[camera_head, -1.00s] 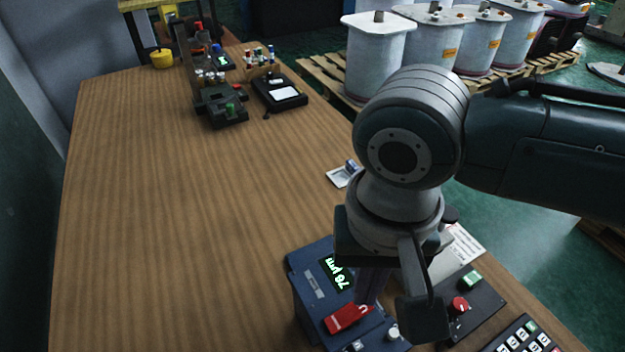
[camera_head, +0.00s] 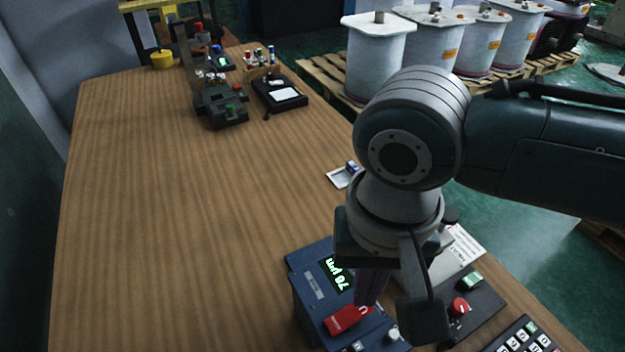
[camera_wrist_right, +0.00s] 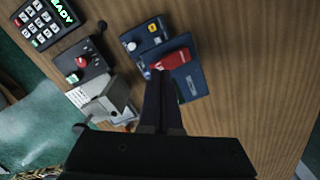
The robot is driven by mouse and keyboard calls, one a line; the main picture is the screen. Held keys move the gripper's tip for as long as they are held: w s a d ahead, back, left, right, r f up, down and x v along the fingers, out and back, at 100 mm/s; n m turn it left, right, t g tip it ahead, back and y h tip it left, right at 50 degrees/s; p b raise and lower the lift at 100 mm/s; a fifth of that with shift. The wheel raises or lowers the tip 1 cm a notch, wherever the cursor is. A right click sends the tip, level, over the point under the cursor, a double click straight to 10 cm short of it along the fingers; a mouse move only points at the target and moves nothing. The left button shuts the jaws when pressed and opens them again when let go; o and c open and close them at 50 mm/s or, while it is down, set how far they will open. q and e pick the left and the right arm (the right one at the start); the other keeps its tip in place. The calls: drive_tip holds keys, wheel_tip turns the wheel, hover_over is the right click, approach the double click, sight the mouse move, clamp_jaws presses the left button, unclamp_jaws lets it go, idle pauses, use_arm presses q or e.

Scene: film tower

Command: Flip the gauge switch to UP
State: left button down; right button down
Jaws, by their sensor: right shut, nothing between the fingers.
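The gauge is a blue box (camera_head: 308,300) at the front of the table, with a lit green display (camera_head: 337,273) reading about 76 µm. A red piece (camera_head: 348,319), perhaps a switch cover, lies across its top; it also shows in the right wrist view (camera_wrist_right: 172,59). My right gripper (camera_head: 370,298) points down over the gauge, partly hidden by its own wrist. In the wrist view its dark fingers (camera_wrist_right: 159,76) are together and empty, with the tips at the edge of the red piece. Whether they touch it I cannot tell. The switch lever is not clearly visible. My left gripper is not in view.
Right of the gauge are a dark box with a red knob (camera_head: 459,306) and green button, and a keypad (camera_head: 524,338). A small tray (camera_head: 343,177) lies behind. Black fixtures (camera_head: 221,106) stand at the far end. The table's left and middle are clear.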

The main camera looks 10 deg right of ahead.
drive_tip(key=shift+f, duration=0.35)
idle(0.7)
drive_tip(key=shift+f+b, duration=0.7)
drive_tip(key=shift+f, duration=0.05)
idle(0.3)
wheel_tip(320, 180, up, 7)
drive_tip(key=p, duration=0.8)
drive_tip(key=shift+r+p, duration=0.15)
drive_tip(key=shift+p, duration=0.15)
